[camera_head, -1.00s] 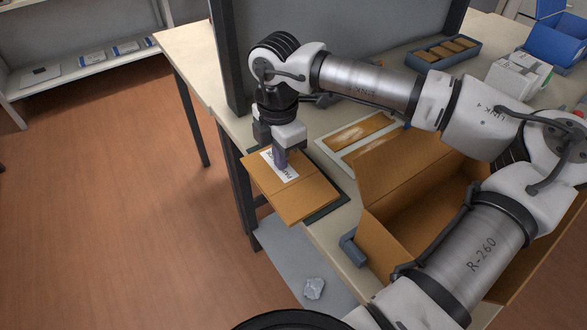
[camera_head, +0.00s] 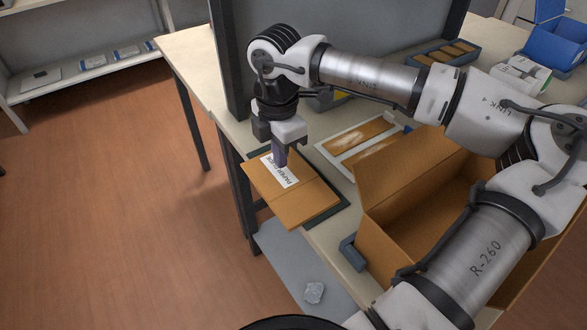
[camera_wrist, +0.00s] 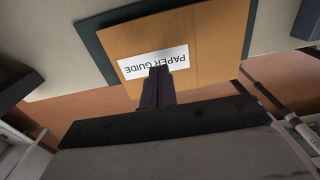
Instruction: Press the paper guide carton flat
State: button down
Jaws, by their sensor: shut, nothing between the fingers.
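The paper guide carton (camera_head: 305,199) is a flat brown cardboard piece with a white "PAPER GUIDE" label. It lies at the table's front edge on a dark mat (camera_head: 334,209) and sticks out past that edge. It also shows in the wrist view (camera_wrist: 208,33), with its label (camera_wrist: 153,62) upside down. My gripper (camera_head: 281,163) is shut and empty, pointing down over the label. In the wrist view its fingertips (camera_wrist: 158,70) overlap the label's lower edge. I cannot tell whether they touch the card.
A large open cardboard box (camera_head: 420,200) stands right of the carton. A white tray with brown strips (camera_head: 362,137) lies behind. A blue-grey tray (camera_head: 445,52), a white box (camera_head: 523,75) and a blue bin (camera_head: 556,42) are farther back. A crumpled scrap (camera_head: 313,292) lies below.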

notch_tip(320, 180, up, 6)
jog(key=p, duration=0.2)
jog(key=shift+r+p, duration=0.2)
jog(key=shift+p, duration=0.2)
dwell(0.4)
